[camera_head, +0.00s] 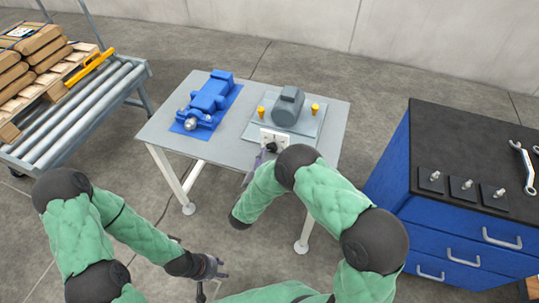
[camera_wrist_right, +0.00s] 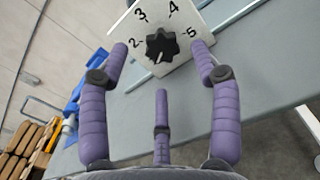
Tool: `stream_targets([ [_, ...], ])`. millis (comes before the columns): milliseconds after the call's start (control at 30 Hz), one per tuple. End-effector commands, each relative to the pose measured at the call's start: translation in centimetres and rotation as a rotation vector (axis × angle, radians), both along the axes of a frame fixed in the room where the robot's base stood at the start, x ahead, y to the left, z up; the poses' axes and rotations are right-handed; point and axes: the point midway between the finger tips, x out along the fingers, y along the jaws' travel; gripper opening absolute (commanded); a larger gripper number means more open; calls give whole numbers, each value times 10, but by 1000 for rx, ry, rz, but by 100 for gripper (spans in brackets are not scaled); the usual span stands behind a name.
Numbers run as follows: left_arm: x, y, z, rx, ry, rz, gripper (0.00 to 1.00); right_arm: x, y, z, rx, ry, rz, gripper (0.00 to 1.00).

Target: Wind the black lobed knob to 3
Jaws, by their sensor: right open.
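The black lobed knob (camera_wrist_right: 161,46) sits on a white plate (camera_wrist_right: 178,62) with the digits 2, 3, 4 and 5 around it. A pale mark on the knob points down and slightly left, below the 2 and away from the 3.
The grey table (camera_head: 225,150) also bears a blue machine part (camera_head: 208,98) on a blue mat and a grey motor (camera_head: 288,106) between yellow knobs. A roller conveyor (camera_head: 85,104) with boxes stands at left. A blue cabinet (camera_head: 450,235) with tools stands at right.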

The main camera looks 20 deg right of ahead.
Motion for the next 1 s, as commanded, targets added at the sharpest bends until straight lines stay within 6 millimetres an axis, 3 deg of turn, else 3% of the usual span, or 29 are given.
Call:
stream_targets([
  [233, 0, 0, -9, 0, 0, 0, 40, 25, -17, -1, 1, 1, -2, 64],
  [633, 0, 0, -9, 0, 0, 0, 40, 30, -21, 0, 0, 2, -1, 64],
  [667, 0, 0, -9, 0, 0, 0, 40, 30, -21, 0, 0, 2, -1, 58],
  [833, 0, 0, -9, 0, 0, 0, 40, 30, -21, 0, 0, 2, -1, 10],
  [1000, 0, 0, -9, 0, 0, 0, 40, 30, -21, 1, 0, -1, -2, 9],
])
